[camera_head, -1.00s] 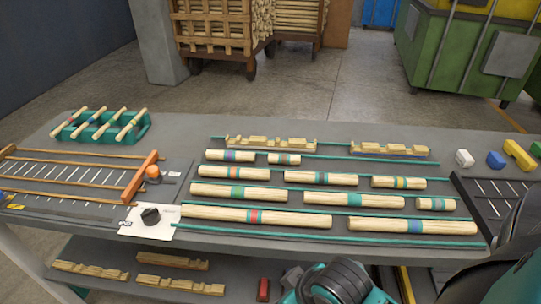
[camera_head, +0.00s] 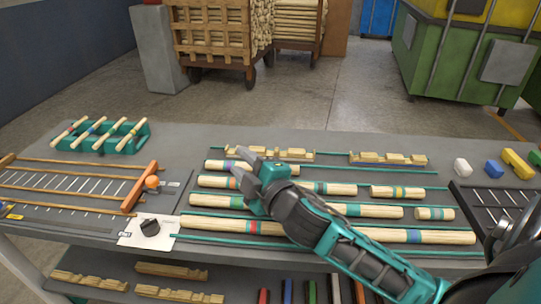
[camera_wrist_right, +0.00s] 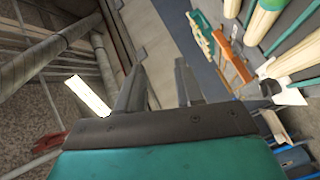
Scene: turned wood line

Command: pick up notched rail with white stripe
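More notched rails lie on the lower shelf, at the left (camera_head: 90,281), behind (camera_head: 172,271) and in front (camera_head: 180,294). I cannot make out a white stripe on any of them. My right gripper (camera_head: 242,166) is open and empty, above the striped rods and just in front of the left back rail. Its parted fingers also show in the right wrist view (camera_wrist_right: 160,90). My left gripper is out of view.
Several striped rods lie in rows between green strips, including a long front rod (camera_head: 215,224). A green rack (camera_head: 135,143) holds rods at the back left. An orange-barred frame (camera_head: 140,187) and black knob (camera_head: 150,228) are at the left. Coloured blocks (camera_head: 494,169) sit at the right.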

